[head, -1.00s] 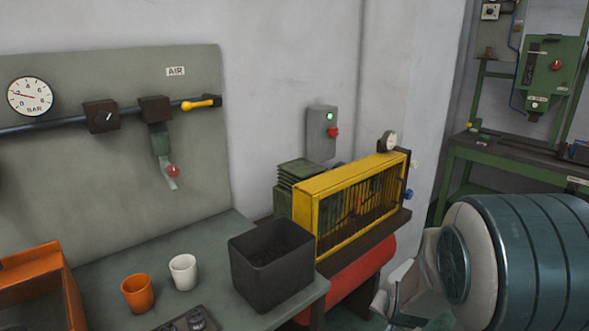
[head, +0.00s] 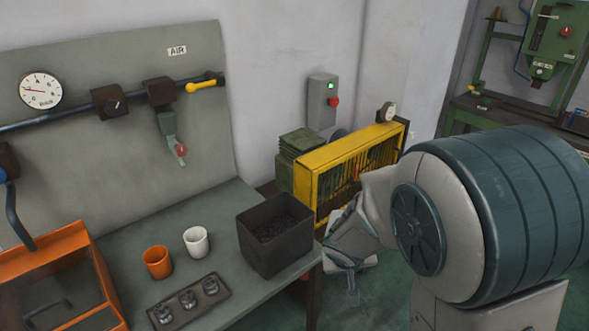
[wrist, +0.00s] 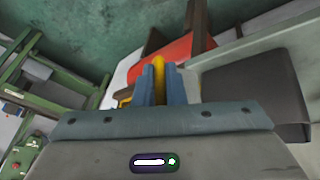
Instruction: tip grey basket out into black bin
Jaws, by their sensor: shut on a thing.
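The black bin (head: 252,247) stands upright on the right end of the bench, dark loose stuff inside. It also shows at the right of the wrist view (wrist: 262,82). My gripper (head: 345,238) is just right of the bin in the head view, partly hidden by my arm. In the wrist view, my gripper's blue fingers (wrist: 160,84) are closed on a narrow yellow piece (wrist: 158,68). I cannot tell whether this piece belongs to the grey basket. I cannot make out the basket's body with certainty in either view.
A white cup (head: 196,242), an orange cup (head: 157,262) and a dark tray (head: 168,309) are left of the bin on the bench (head: 228,203). A yellow-guarded machine (head: 350,170) stands behind the bin. An orange frame (head: 55,262) is at far left.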

